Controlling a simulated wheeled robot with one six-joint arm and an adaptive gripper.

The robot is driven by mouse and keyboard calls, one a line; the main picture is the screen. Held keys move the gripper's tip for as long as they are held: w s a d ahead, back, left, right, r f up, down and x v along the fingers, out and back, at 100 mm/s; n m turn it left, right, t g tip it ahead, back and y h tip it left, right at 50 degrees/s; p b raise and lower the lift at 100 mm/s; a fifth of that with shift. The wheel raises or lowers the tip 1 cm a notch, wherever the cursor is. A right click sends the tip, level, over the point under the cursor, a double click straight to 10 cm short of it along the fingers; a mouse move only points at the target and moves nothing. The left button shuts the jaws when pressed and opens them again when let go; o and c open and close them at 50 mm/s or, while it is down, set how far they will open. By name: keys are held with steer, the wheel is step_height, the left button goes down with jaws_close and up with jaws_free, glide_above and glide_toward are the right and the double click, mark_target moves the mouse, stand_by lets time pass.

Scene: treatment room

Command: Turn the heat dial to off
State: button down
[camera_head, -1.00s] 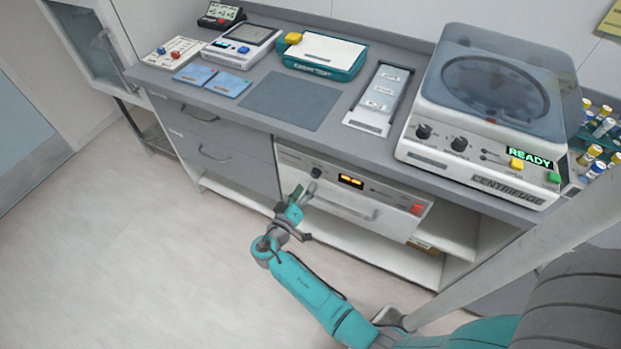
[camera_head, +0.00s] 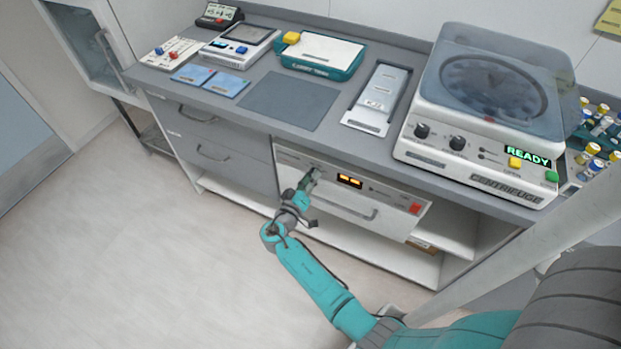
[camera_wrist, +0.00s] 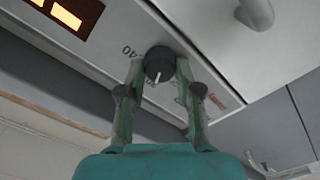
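The heat dial is a dark round knob (camera_wrist: 158,63) on the pale front panel of the drawer-like unit (camera_head: 337,201). The wrist view shows its white pointer mark on the side towards my gripper. A "40" is printed left of the dial, and more small markings lie to its right. My gripper (camera_wrist: 160,68) has one finger on each side of the dial, close against it, and looks shut on it. In the head view my gripper (camera_head: 311,177) reaches the panel and hides the dial.
The lit orange display (camera_head: 350,181) is right of the dial, with a handle (camera_head: 345,210) below and a red button (camera_head: 415,208) at the far right. The counter above overhangs and holds a centrifuge (camera_head: 487,110). Open floor lies left.

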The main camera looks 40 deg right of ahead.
steer(key=shift+n, duration=0.3)
steer(key=n, duration=0.4)
steer(key=shift+f+n, duration=0.1)
steer(key=shift+n, duration=2)
steer(key=c, duration=0.8)
jaws_free()
steer(key=v, duration=1.2)
